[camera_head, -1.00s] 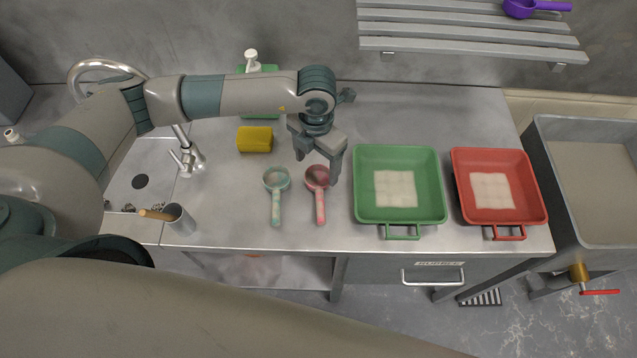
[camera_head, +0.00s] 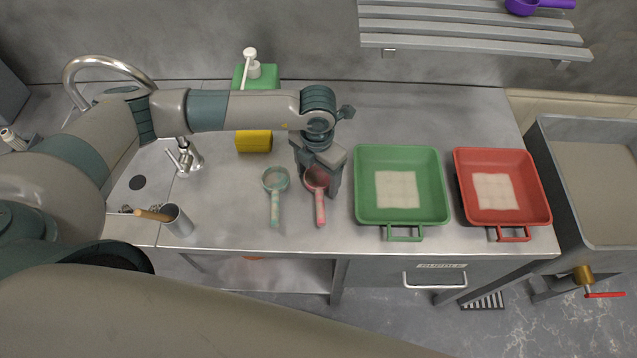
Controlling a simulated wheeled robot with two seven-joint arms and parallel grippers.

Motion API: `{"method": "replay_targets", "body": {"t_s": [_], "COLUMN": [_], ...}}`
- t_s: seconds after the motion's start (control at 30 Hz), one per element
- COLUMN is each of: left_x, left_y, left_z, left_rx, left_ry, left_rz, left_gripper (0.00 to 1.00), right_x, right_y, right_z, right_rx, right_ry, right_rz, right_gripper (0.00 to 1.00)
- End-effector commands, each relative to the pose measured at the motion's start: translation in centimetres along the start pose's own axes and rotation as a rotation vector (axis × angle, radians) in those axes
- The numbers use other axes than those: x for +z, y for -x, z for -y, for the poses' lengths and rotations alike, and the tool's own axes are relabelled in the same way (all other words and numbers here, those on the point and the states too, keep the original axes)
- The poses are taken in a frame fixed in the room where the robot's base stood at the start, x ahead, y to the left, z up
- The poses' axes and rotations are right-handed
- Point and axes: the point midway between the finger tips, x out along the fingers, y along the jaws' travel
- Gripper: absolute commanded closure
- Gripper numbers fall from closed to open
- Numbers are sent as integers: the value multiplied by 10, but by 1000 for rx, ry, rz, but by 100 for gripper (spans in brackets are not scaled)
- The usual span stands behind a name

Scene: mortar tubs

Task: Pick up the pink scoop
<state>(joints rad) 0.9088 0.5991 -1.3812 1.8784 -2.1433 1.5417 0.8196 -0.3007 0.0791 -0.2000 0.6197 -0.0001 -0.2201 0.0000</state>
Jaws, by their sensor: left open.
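The pink scoop (camera_head: 320,207) lies on the steel counter with its handle toward the front edge. My left gripper (camera_head: 321,188) is open at the scoop's bowl, with its fingers at the bowl's sides and partly hiding it. I cannot tell whether the fingers touch the scoop. A teal scoop (camera_head: 275,207) lies just to the left, handle also toward the front. My right gripper is not in view.
A green tub (camera_head: 437,205) and a red tub (camera_head: 538,205), each with a pale square inside, stand to the right. A yellow block (camera_head: 254,141) lies behind the scoops. A metal cup (camera_head: 180,222) with a wooden handle stands at the left, near the sink.

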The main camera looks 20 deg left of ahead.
Motion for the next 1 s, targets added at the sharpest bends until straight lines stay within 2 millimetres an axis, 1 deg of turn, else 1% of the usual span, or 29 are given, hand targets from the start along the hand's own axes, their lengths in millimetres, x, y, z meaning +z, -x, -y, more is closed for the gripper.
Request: {"method": "replay_targets", "body": {"t_s": [0.2, 0.27, 0.3, 0.4, 0.77, 0.87, 1.0], "left_x": [0, 0, 0, 0, 1, 1, 1], "left_y": [0, 0, 0, 0, 2, 6, 19], "left_z": [0, 0, 0, 0, 0, 0, 0], "left_rx": [0, 0, 0, 0, 1, 1, 0], "left_ry": [0, 0, 0, 0, 0, 1, -2], "left_rz": [0, 0, 0, 0, 1, 2, 4], "left_gripper": [27, 41, 51, 74, 74, 74, 74], "right_x": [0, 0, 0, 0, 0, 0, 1], "right_y": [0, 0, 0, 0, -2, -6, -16], "right_z": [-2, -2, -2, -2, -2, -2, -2], "right_rx": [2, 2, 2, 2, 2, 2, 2], "right_ry": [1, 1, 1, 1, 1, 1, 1], "right_rz": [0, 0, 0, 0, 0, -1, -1], "right_gripper": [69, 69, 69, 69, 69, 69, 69]}}
